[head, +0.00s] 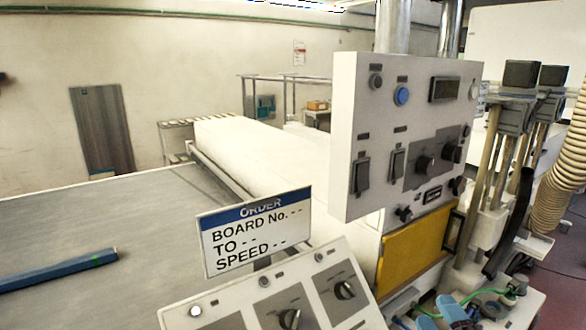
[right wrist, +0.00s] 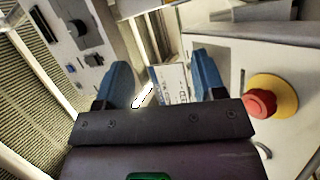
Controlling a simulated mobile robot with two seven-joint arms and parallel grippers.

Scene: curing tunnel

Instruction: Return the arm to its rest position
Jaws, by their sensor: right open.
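My right gripper (head: 440,314) is low at the right of the head view, beside the lower control panel, partly cut off by the bottom edge. In the right wrist view its two blue fingers (right wrist: 160,84) stand wide apart with nothing held between them. Part of the white order sign shows beyond the gap. My left gripper is not in view.
An order sign (head: 257,232) stands above the sloping lower panel (head: 270,300) with knobs. An upright control panel (head: 400,130) rises behind. A red emergency button (right wrist: 262,103) is right of the fingers. A blue bar (head: 60,270) lies on the grey surface (head: 120,220).

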